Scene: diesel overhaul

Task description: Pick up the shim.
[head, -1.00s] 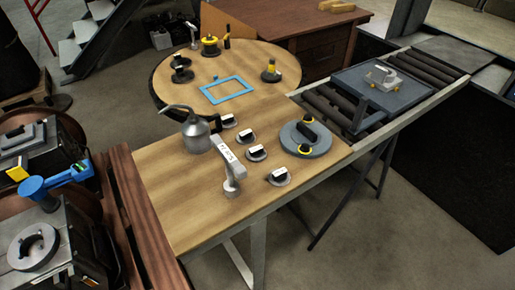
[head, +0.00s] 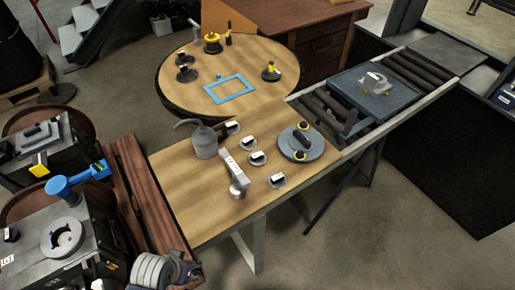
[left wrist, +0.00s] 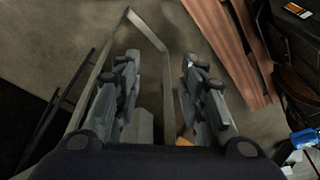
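The shim is not clearly identifiable. Several small round grey pieces with black grips and white labels stand on the wooden table, among them a front piece (head: 277,180), a middle piece (head: 257,158) and a back piece (head: 232,128); I cannot tell whether one is the shim. My left gripper (head: 184,270) shows at the bottom edge of the head view, left of and below the table's front corner, well apart from these pieces. In the left wrist view my left gripper (left wrist: 160,62) has its fingers spread with nothing between them. My right gripper is not in view.
The wooden table (head: 190,208) also holds an oil can (head: 204,142), a grey labelled tool (head: 235,178) and a large grey disc (head: 312,149). A round table with a blue frame (head: 230,97) is behind. Rollers and a dark tray (head: 347,93) lie right. Dark machinery (head: 45,245) is left.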

